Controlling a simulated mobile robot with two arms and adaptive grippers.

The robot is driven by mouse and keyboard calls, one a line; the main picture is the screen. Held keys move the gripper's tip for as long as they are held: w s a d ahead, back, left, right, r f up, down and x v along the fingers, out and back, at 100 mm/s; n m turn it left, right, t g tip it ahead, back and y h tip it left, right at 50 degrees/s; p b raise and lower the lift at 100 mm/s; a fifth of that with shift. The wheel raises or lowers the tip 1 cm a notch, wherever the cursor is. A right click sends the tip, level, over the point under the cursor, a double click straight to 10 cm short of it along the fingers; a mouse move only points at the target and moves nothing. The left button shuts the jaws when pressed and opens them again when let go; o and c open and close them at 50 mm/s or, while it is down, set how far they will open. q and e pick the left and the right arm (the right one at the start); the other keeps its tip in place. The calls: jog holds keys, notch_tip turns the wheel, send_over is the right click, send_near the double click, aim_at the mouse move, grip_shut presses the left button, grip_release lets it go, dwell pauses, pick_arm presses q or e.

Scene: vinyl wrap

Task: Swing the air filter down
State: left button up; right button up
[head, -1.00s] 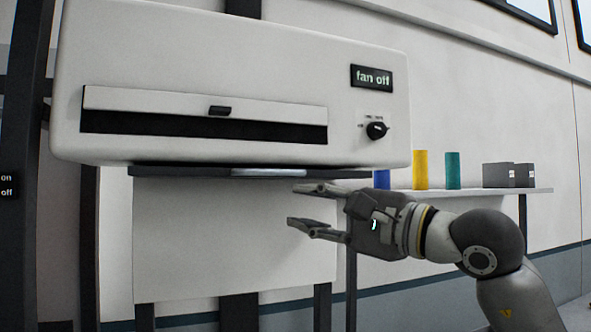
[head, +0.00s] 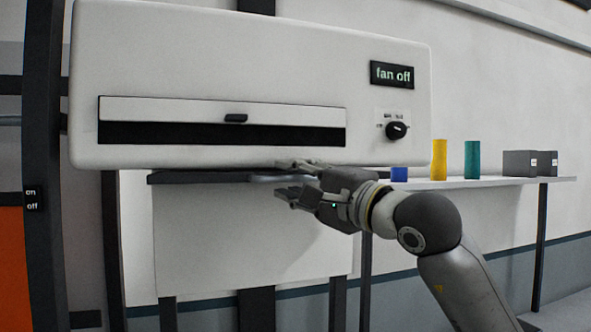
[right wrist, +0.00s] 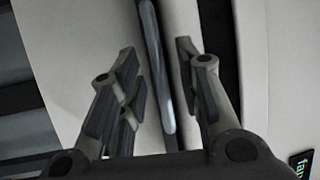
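A white box-shaped unit (head: 240,60) has a dark thin panel (head: 195,178) along its underside, which seems to be the air filter. A light grey handle bar (head: 263,179) sits on the panel's front edge. My right gripper (head: 283,178) is open at the right end of this bar, one finger above it and one below. In the right wrist view the bar (right wrist: 157,75) runs between the spread fingers (right wrist: 156,62); I cannot tell whether they touch it. My left gripper is not in view.
The unit's front has a slot with a flap and black tab (head: 236,118), a knob (head: 397,130) and a "fan off" display (head: 392,75). A shelf (head: 490,183) at right holds blue, yellow and teal rolls and dark boxes. A white panel (head: 250,240) hangs below the unit.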

jog(key=shift+w, duration=0.15)
jog(key=shift+c, duration=0.5)
grip_shut()
jog(key=shift+f, duration=0.1)
